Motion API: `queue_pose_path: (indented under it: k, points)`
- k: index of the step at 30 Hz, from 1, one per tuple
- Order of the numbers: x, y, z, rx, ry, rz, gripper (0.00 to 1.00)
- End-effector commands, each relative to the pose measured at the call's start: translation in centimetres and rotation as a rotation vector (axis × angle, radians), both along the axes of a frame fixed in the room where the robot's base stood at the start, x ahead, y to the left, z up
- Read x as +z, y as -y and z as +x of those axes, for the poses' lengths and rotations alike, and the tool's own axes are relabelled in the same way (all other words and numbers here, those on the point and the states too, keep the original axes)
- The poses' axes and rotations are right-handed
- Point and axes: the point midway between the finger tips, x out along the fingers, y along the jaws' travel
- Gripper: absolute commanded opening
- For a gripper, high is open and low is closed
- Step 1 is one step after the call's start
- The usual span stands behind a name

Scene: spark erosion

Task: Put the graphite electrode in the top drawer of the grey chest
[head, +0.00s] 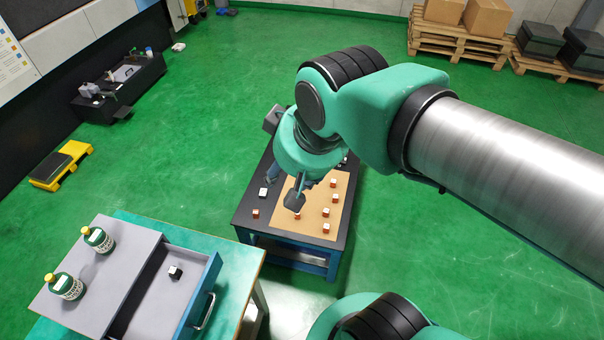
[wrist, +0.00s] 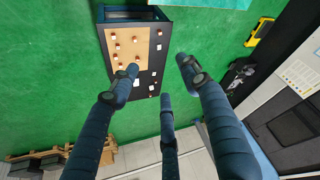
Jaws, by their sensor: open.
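The grey chest (head: 80,299) stands on a bench at the lower left of the head view. Its top drawer (head: 137,313) is pulled open. A small dark block with a white top (head: 175,272), which looks like the graphite electrode, lies in the drawer. Similar dark blocks, one of them a block near the left edge (head: 263,193), stand on the dark table (head: 246,213). My gripper (head: 284,190) is above this table, its fingers spread and empty. In the wrist view my gripper (wrist: 160,76) also shows open, with the table beyond the fingertips.
Several copper-coloured blocks with white tops stand on a tan mat (head: 313,222) on the table. Two green bottles with yellow caps (head: 97,239) (head: 64,286) stand on the chest. A yellow scale (head: 61,165) and loaded pallets (head: 455,42) are farther off. Green floor between is clear.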

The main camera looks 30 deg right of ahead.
Motion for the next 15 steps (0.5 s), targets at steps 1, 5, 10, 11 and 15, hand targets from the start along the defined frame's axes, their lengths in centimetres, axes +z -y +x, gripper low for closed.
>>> queue_pose_path:
  k: [1,5,10,11,15]
  points:
    - [0.2,0.5,-0.8,-0.01,0.012,-0.002,0.46]
    - [0.4,1.2,-2.0,-0.023,0.029,-0.006,0.46]
    - [0.4,1.5,-2.6,-0.029,0.035,-0.008,0.46]
    - [0.4,1.5,-2.6,-0.029,0.036,-0.008,0.46]
    - [0.4,1.5,-2.6,-0.029,0.035,-0.008,0.46]
